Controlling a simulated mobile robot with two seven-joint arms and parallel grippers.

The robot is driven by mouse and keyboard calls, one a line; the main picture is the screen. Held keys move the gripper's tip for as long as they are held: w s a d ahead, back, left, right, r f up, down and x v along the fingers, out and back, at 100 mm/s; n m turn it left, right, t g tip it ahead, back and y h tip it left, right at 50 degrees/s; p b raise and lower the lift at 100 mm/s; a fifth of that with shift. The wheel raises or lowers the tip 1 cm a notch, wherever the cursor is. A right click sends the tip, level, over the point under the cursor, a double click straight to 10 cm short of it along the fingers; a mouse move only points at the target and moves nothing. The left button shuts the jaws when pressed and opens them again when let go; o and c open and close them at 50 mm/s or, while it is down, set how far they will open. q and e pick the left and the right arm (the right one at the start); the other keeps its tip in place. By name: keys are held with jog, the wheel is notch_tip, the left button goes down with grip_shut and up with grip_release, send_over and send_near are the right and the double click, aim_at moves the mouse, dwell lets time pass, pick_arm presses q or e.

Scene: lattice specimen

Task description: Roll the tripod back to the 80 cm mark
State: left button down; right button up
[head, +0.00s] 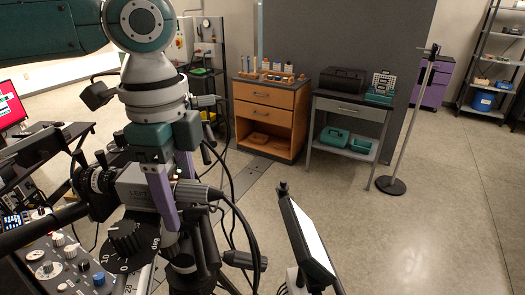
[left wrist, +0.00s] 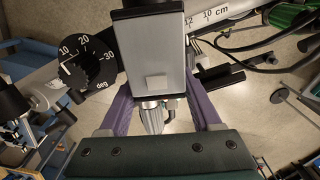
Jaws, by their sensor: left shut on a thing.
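The tripod (head: 190,272) stands at the lower left of the head view, dark and partly hidden by my arm and cables. My left gripper (head: 177,195) has purple fingers, shut at the head of this assembly. In the left wrist view, the grey box (left wrist: 155,65) lies between the purple fingers, with a silver cylinder (left wrist: 152,117) below it. I cannot see an 80 cm mark. My right gripper is out of view.
A control panel (head: 62,268) stands close at left. A tilted screen (head: 311,240) stands just right of the tripod. Cables hang around it. A wooden cabinet (head: 268,97), a grey table (head: 346,106) and a pole stand (head: 391,185) are farther back. Floor at right is clear.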

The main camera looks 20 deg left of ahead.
pick_arm(q)
jog(key=shift+a, duration=0.1)
grip_release()
jog(key=shift+s, duration=0.1)
jog(key=shift+r, duration=0.35)
notch_tip(320, 180, up, 8)
jog(key=b, duration=0.3)
jog(key=shift+r, duration=0.65)
